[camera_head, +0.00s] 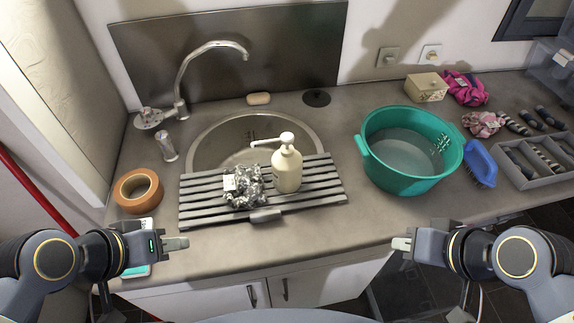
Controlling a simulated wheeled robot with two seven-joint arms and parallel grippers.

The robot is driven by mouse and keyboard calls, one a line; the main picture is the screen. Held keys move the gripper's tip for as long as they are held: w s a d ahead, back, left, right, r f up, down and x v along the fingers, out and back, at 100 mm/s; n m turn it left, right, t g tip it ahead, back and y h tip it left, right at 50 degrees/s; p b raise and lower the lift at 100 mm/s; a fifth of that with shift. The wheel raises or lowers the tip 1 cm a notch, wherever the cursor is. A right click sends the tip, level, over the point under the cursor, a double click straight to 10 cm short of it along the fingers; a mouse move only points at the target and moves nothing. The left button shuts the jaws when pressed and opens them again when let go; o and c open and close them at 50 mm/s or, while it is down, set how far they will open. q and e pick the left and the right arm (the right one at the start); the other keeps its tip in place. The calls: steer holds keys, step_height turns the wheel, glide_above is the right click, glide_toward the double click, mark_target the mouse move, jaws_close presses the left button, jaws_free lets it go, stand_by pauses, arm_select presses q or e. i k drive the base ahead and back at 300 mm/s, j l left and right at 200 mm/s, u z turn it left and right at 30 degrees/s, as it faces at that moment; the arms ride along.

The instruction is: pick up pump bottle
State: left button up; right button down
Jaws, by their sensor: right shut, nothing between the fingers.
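The cream pump bottle (287,171) stands upright on the grey slatted rack (325,191) that lies across the front of the round sink. Its nozzle points left. A crumpled black-and-white item (243,187) lies just left of it, with a small gap or light contact that I cannot tell apart. My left gripper (184,243) is over the counter's front edge, below and left of the bottle, clear of it; I cannot tell how its fingers stand. My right gripper (397,243) is at the front edge, below and right of the bottle. It is shut and empty.
A teal tub (376,172) with water stands right of the rack. A blue brush (481,160) and a grey divided tray (521,181) lie farther right. An orange tape roll (123,191) and a tap (180,101) are left. Counter in front of the rack is clear.

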mark_target(286, 164)
steer(key=j+u, duration=0.25)
steer(key=u, duration=0.2)
steer(key=j+u, duration=0.3)
steer(key=u, duration=0.15)
